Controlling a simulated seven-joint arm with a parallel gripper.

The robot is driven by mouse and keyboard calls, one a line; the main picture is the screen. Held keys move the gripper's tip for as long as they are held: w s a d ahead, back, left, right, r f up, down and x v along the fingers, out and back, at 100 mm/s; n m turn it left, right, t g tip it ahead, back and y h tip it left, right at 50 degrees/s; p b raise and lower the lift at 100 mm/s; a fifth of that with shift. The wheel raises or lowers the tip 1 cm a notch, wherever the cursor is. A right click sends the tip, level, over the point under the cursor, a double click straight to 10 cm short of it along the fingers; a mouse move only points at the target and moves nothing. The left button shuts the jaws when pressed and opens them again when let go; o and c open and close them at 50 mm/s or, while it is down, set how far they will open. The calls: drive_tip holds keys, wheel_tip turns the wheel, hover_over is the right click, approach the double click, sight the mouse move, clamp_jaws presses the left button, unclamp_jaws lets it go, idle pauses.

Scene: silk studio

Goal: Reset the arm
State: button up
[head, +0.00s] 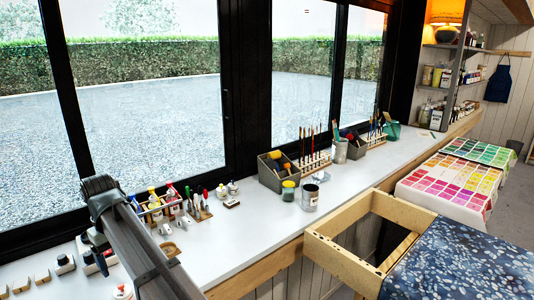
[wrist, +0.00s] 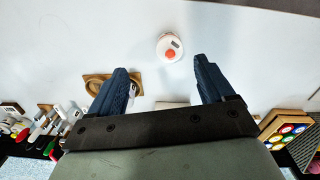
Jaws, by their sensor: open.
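My gripper (wrist: 164,80) shows in the wrist view with its two dark blue fingers wide apart. Nothing is held between them. The white worktop (wrist: 230,40) lies beyond the fingertips. A small round white object with an orange-red middle (wrist: 170,47) sits on the worktop just past the gap between the fingers. In the head view my grey arm (head: 145,250) reaches over the worktop at the lower left. I cannot make out the fingers clearly there.
A wooden dish (wrist: 98,78) lies by the left finger. Bottles and tools (wrist: 40,128) crowd the left, and a wooden box of colours (wrist: 285,130) is at the right. An open wooden frame (head: 345,262) adjoins the worktop.

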drive_tip(key=s+d+f+m+g+h, duration=0.1)
drive_tip(key=d+f+m+g+h, duration=0.2)
drive_tip(key=d+f, duration=3.65)
drive_tip(key=s+d+f+m+g+y, duration=0.2)
drive_tip(key=s+d+f+m, duration=0.3)
drive_tip(key=s+d+f, duration=0.5)
drive_tip(key=s+d+f+m+g, duration=0.1)
drive_tip(key=s+d+f+m, duration=0.1)
drive_tip(key=s+d+f, duration=0.3)
drive_tip(key=s+d+f+m+y, duration=0.1)
drive_tip(key=s+d+f, duration=0.4)
drive_tip(key=s, duration=0.4)
drive_tip(key=shift+s+m+g, duration=0.3)
drive_tip(key=shift+m+g, duration=0.1)
